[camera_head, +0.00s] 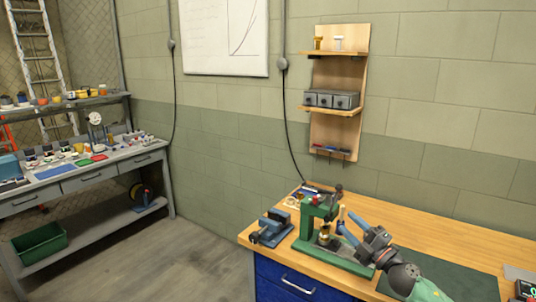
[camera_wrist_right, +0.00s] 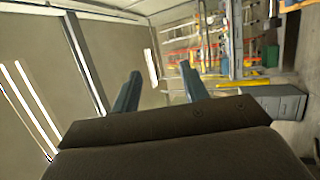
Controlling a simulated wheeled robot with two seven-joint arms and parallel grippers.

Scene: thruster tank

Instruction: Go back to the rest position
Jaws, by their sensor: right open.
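My right gripper (camera_head: 346,221) shows in the head view over the wooden workbench (camera_head: 455,232), its arm coming in from the lower right. Its two blue-grey fingers are apart and point left, beside the green press (camera_head: 309,222). I cannot tell the exact gap to the press. In the right wrist view the fingers of the gripper (camera_wrist_right: 160,77) stand well apart with nothing between them. My left gripper is in neither view.
A blue vise (camera_head: 270,229) sits at the bench's left corner. A wooden wall shelf (camera_head: 338,85) with grey drawers hangs above. A grey side bench (camera_head: 85,165) stands at the left. The floor (camera_head: 175,255) between the benches is clear.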

